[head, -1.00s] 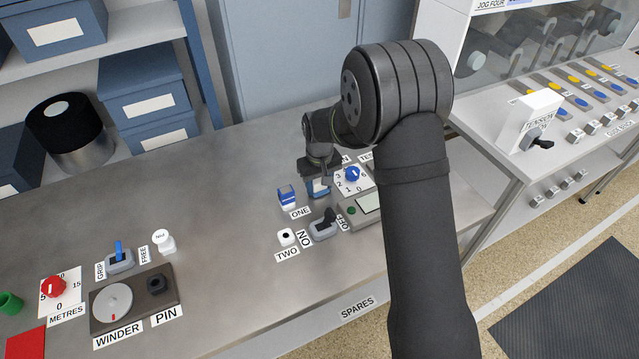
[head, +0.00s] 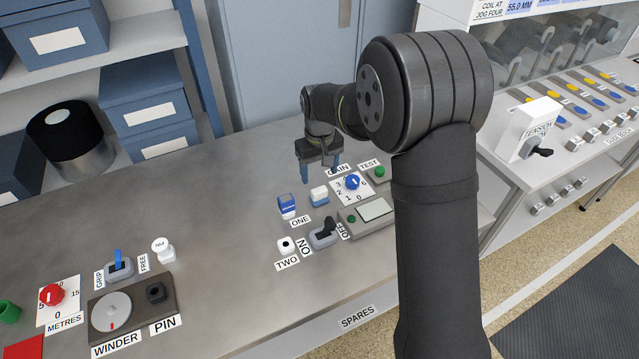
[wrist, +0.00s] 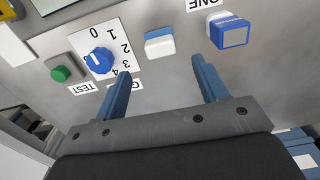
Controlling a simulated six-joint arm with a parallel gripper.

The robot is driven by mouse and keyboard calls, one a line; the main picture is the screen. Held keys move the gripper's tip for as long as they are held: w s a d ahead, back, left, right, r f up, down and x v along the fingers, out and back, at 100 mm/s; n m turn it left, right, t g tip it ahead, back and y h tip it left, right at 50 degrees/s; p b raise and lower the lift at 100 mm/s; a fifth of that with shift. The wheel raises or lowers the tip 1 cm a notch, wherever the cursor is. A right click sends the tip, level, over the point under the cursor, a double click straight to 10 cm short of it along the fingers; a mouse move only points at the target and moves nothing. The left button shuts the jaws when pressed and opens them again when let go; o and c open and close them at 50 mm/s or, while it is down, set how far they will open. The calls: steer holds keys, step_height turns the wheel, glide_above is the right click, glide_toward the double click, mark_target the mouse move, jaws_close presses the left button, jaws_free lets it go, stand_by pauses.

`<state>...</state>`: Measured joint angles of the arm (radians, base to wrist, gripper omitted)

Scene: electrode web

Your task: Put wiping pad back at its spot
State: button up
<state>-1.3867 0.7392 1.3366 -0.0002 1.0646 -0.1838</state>
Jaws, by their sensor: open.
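A small white-topped block with a blue lower part (head: 319,196), which looks like the wiping pad, sits flat on the steel bench behind the ONE label. It also shows in the wrist view (wrist: 159,43), ahead of and between the finger lines. My gripper (head: 320,174) is open and empty, raised just behind and above the pad. Its two blue fingers show in the wrist view (wrist: 161,67), apart from the pad.
A blue GAIN knob (head: 352,182) and a green TEST button (head: 379,173) sit close to the pad's right. A toggle switch (head: 324,234) and a white TWO piece (head: 286,245) stand in front. The bench (head: 220,210) is clear to the left.

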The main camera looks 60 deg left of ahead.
mark_target(319, 190)
steer(key=shift+r, duration=1.55)
steer(key=shift+f, duration=0.1)
step_height(319, 190, down, 12)
steer(key=shift+f, duration=0.1)
steer(key=shift+r, duration=2.05)
